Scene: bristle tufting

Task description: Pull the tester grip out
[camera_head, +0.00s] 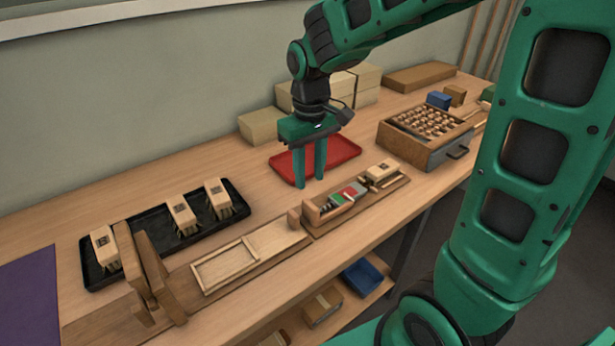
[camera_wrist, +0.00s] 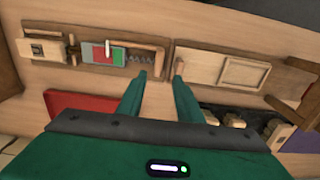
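The tester (camera_head: 322,213) is a low wooden box on a board along the front of the bench. It has a green and red scale with a white pointer and a dark coil spring; the scale (camera_wrist: 103,54) also shows in the wrist view. A small wooden knob, apparently the tester grip (camera_head: 294,218), stands at its left end. A brush block (camera_head: 383,170) sits at its right end. My gripper (camera_head: 310,182) points down with its fingers apart and nothing between them. In the wrist view its fingertips (camera_wrist: 160,74) appear beside the tester's spring end, not touching the grip.
A red tray (camera_head: 345,150) lies behind my gripper. A black tray (camera_head: 150,228) with several brush blocks is at left, near a wooden upright stand (camera_head: 150,262). A shallow wooden frame (camera_head: 225,268) lies left of the tester. A compartment box (camera_head: 400,143) stands at right.

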